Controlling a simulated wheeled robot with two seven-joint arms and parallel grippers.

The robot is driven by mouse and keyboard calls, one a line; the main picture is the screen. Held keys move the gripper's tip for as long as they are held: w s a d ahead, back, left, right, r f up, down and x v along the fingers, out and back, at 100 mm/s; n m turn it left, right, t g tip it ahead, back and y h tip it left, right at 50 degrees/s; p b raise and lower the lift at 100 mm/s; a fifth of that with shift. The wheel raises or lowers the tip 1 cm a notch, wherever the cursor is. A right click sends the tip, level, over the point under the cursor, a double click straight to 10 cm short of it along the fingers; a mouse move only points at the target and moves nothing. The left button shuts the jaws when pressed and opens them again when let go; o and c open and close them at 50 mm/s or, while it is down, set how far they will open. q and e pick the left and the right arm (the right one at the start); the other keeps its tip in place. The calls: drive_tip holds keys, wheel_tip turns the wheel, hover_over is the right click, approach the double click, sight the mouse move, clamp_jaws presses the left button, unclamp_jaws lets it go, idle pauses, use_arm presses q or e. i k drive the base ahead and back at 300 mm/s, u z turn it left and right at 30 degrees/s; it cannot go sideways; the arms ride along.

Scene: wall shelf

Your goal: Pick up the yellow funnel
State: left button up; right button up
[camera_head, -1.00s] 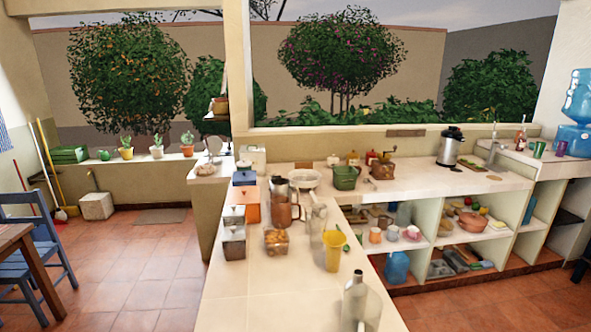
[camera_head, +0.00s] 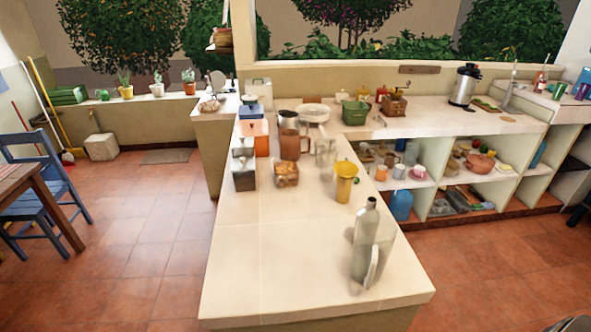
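A yellow vessel (camera_head: 345,183), wide at the top and narrower below, stands on the near white counter (camera_head: 262,236), towards its right edge. It is the thing that best fits the yellow funnel, though it is too small to make out a spout. Neither of my grippers shows in the head view.
A clear glass bottle (camera_head: 361,245) and a glass jug stand in front of the yellow vessel. A basket (camera_head: 286,173), a brown pitcher (camera_head: 291,144) and metal canisters (camera_head: 244,172) stand behind and left. The counter's front left is bare.

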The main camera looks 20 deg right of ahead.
sight(345, 170)
drive_tip(key=u, duration=1.3)
drive_tip(key=i, duration=0.25)
drive_tip(key=u, duration=1.35)
drive_tip(key=k, duration=2.4)
drive_tip(key=z, duration=1.6)
